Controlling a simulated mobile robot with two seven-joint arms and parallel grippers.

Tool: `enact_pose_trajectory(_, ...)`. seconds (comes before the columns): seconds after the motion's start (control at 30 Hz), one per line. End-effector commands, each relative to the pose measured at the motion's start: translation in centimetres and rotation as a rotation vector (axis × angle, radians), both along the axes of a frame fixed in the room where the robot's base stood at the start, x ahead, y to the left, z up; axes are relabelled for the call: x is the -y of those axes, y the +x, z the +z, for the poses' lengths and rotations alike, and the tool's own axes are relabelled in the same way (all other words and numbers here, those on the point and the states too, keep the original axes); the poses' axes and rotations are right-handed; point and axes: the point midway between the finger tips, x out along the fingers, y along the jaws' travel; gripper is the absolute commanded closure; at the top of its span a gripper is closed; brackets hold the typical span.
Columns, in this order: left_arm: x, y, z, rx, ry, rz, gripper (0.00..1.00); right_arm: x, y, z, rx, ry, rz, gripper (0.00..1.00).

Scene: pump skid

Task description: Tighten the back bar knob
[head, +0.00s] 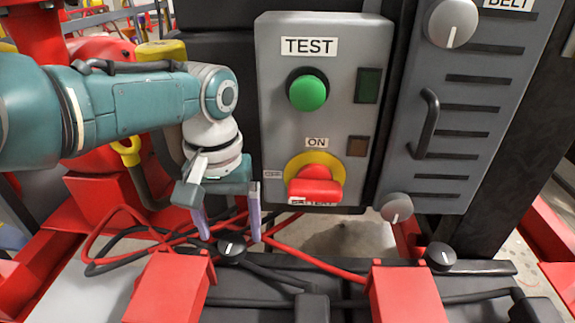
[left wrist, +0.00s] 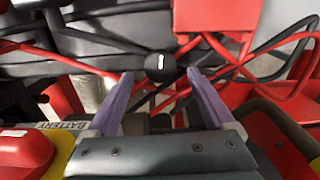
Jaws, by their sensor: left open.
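A round black knob (head: 231,249) with a white pointer mark sits on the dark bar below the control box. In the left wrist view the same knob (left wrist: 159,66) shows between the two fingertips, with its mark roughly upright. My left gripper (head: 227,225) is open and empty, with its purple fingers pointing down just above the knob. In the wrist view the fingers (left wrist: 160,80) stand apart on either side of it, with no visible contact. A second, similar black knob (head: 440,256) sits further right on the bar. My right gripper is not in view.
The grey control box (head: 270,130) with a green TEST button (head: 307,92) and a red rotary switch (head: 315,183) stands right of my left gripper. A grey belt panel (head: 455,110) is further right. Red cables (head: 120,225) and red brackets (head: 168,285) lie around the bar.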

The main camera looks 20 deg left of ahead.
Motion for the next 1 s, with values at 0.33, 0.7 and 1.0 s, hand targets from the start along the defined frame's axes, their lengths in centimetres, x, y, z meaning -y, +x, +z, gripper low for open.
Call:
enact_pose_trajectory(0.33,0.0,0.0,6.6,0.002,0.001,-0.001,0.13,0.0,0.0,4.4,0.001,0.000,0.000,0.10)
enact_pose_trajectory(0.7,-0.1,0.0,7.1,0.001,0.001,0.000,0.13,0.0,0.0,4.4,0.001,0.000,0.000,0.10)
enact_pose_trajectory(1.0,0.6,-0.7,6.8,0.004,-0.006,-0.034,0.13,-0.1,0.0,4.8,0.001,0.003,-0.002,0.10)
